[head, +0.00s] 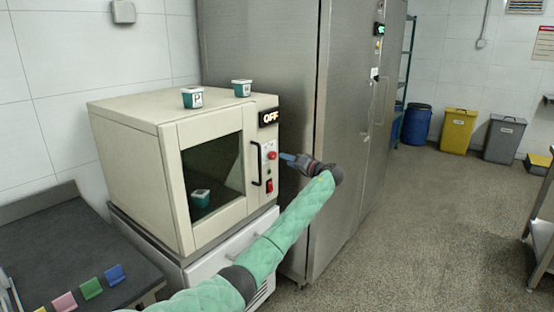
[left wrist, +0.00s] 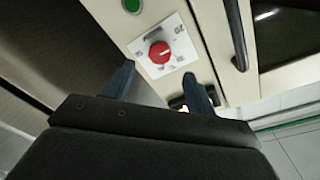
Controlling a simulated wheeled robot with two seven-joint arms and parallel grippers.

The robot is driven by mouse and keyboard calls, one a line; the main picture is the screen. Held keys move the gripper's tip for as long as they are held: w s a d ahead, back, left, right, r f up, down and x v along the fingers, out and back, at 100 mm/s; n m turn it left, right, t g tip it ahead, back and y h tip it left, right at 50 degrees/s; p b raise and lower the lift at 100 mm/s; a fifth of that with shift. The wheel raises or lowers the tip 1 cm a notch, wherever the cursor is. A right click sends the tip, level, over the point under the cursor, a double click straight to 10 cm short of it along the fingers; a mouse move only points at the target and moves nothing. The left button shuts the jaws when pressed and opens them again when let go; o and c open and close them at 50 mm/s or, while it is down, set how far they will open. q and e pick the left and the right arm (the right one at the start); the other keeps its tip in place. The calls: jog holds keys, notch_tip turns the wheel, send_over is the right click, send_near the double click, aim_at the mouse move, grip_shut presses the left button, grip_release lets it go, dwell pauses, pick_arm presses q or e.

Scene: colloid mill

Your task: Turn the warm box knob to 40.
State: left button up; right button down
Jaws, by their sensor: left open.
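The warm box (head: 130,125) is a cream cabinet with a glass door and a display (head: 268,118) that reads OFF. Its red knob (head: 272,155) sits on a white dial plate on the right-hand panel, above a red switch (head: 269,186). In the left wrist view the knob (left wrist: 160,52) shows a white pointer mark, and the plate has printed numbers too unclear to read surely. My left gripper (head: 287,157) is just right of the knob in the head view. Its two blue fingers (left wrist: 160,85) are apart and empty, short of the knob. My right gripper is out of view.
A black door handle (head: 256,163) stands left of the knob, and also shows in the left wrist view (left wrist: 236,35). A steel cabinet (head: 260,60) rises close behind and right. Small teal containers (head: 192,97) sit on top of the box.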

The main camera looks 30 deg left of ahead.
aim_at(274, 156)
pick_arm(q)
jog(key=a, duration=0.4)
jog(key=w+a+p, duration=0.1)
jog(key=a, duration=0.1)
jog(key=shift+a, duration=0.25)
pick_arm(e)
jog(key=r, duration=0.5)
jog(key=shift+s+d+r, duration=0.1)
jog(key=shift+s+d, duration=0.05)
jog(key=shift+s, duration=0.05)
pick_arm(q)
jog(key=c, duration=1)
